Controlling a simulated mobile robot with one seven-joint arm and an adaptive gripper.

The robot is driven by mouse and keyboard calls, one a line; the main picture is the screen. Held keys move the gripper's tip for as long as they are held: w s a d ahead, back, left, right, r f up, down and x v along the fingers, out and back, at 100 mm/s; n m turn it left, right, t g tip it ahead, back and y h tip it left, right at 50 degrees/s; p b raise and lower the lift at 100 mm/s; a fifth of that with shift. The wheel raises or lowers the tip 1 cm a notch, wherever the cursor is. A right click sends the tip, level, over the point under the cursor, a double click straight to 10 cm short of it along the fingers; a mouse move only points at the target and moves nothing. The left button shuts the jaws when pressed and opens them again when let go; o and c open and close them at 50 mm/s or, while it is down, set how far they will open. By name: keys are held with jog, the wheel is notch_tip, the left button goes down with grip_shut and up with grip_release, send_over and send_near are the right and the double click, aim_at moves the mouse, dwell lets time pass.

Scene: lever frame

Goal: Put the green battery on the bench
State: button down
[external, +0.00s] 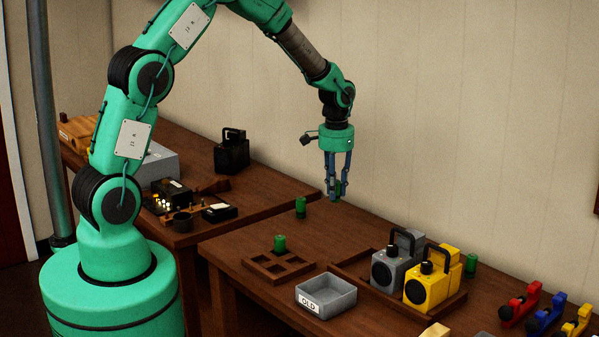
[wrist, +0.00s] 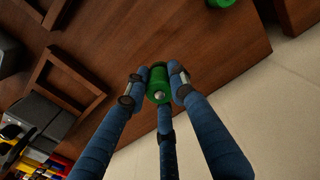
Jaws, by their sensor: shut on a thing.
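My gripper (external: 337,192) has blue fingers shut on a green battery (external: 338,187) above the back part of the front bench (external: 350,222). In the wrist view the fingers (wrist: 157,88) close around the held battery (wrist: 159,74), with its metal end facing the camera. Whether the battery touches the bench is unclear. Another green battery (external: 300,207) stands near the bench's left back corner; a green battery also shows at the top of the wrist view (wrist: 222,2). One stands in the wooden holder (external: 254,265), a green battery (external: 280,243). Another green battery (external: 471,263) stands right of the yellow device.
A grey device (external: 385,275) and a yellow device (external: 425,290) stand on a wooden tray. A grey bin marked OLD (external: 343,293) is at the front. Red, blue and yellow tools (external: 545,318) lie at right. The bench below the gripper looks clear.

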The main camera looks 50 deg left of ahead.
jog(key=r, duration=0.5)
jog(key=shift+w+a+r, duration=0.1)
jog(key=shift+a+r, duration=0.1)
jog(key=shift+a, duration=0.2)
jog(key=w+a+r+n+p, duration=0.1)
jog(key=w+a+p, duration=0.15)
jog(key=a, duration=1.65)
jog(key=w+a+p, duration=0.1)
jog(key=w+a, duration=0.3)
jog(key=a, duration=1.4)
jog(key=s+a+p, duration=0.1)
jog(key=s+a, duration=0.5)
jog(key=a, duration=0.8)
jog(key=s+a+f+p, duration=0.1)
jog(key=s+a, duration=0.5)
jog(key=a, duration=0.7)
jog(key=s+a+p, duration=0.1)
jog(key=s+a, duration=0.5)
jog(key=a, duration=0.8)
jog(key=shift+n, duration=0.4)
jog(key=shift+d+f, duration=0.2)
jog(key=shift+f, duration=1.1)
jog(key=shift+d+f, duration=0.15)
jog(key=shift+f, duration=1.15)
